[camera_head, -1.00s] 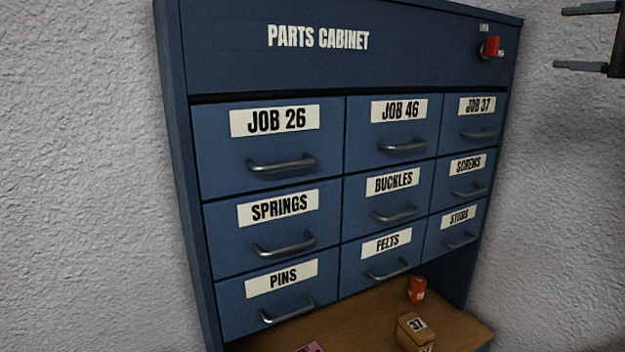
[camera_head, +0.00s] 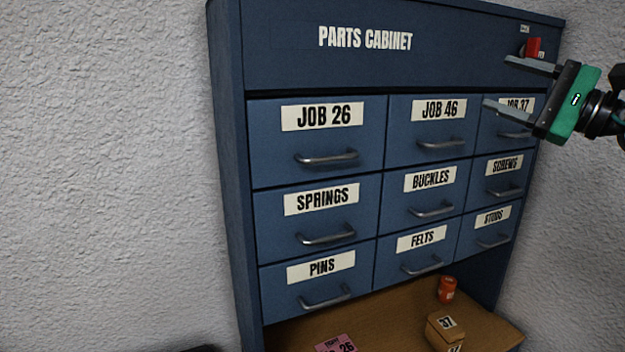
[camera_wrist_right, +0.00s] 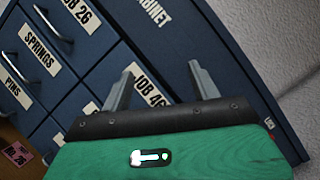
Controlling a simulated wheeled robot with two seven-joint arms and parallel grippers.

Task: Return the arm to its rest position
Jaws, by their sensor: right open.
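My right gripper (camera_head: 495,82) is open and empty, at the upper right in the head view. It hangs in front of the parts cabinet (camera_head: 290,60), overlapping the JOB 37 drawer (camera_head: 512,128) and the area under the red switch. In the right wrist view its two grey fingers (camera_wrist_right: 160,88) stand apart with nothing between them, and the cabinet (camera_wrist_right: 190,50) lies beyond, tilted. Its green body fills the bottom of that view. I cannot tell whether a finger touches the cabinet. My left gripper is not in view.
All the cabinet drawers look shut. A red switch (camera_head: 534,48) sits at the cabinet's upper right. On the wooden shelf (camera_head: 390,312) stand an orange container (camera_head: 447,289), a box marked 37 (camera_head: 445,330) and a pink card (camera_head: 336,344). Plain wall lies to the left.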

